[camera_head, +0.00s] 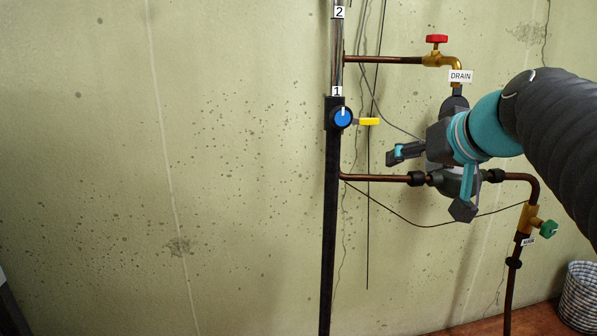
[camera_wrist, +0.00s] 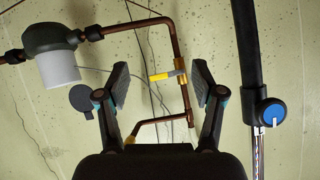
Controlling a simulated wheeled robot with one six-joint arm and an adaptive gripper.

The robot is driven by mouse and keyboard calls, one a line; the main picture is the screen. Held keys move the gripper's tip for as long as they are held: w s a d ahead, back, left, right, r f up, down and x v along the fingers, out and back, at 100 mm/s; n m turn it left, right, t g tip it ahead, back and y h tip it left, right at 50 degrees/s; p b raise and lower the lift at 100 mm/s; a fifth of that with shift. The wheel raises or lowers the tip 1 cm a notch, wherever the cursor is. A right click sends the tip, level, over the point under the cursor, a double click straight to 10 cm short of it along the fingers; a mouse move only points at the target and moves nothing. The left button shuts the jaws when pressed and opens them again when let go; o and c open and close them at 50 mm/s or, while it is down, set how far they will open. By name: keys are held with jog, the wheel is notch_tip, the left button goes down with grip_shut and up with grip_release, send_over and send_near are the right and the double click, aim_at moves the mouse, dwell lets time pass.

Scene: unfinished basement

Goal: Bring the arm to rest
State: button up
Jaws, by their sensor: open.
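My gripper (camera_head: 432,182) is open in the head view, in front of the copper pipework at the right. In the wrist view my gripper (camera_wrist: 160,78) has its two fingers well apart, with nothing held between them. A yellow valve lever (camera_wrist: 165,76) shows in the gap between the fingers, on a copper pipe behind them. I cannot tell how far it is from the fingertips. In the head view the yellow lever (camera_head: 369,121) is left of and above the gripper. My arm reaches in from the right edge.
A dark post with a blue knob (camera_head: 342,117) stands left of the gripper. A red-handled drain valve (camera_head: 436,40) is above it. A grey inline body (camera_head: 458,181) is partly behind the gripper. A green-handled valve (camera_head: 548,229) is lower right, above a checked basket (camera_head: 580,295).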

jog(key=s+a+f+g+h, duration=0.1)
jog(key=s+a+f+g, duration=0.1)
jog(key=s+f, duration=0.7)
jog(key=s+a+f+g+h+p, duration=0.1)
jog(key=s+f+g, duration=0.2)
jog(key=s+f, duration=0.7)
notch_tip(320, 180, down, 6)
jog(key=shift+a+f+g+h+p, duration=0.2)
jog(key=shift+a+g+h+p, duration=0.1)
jog(key=shift+a+g+h, duration=0.1)
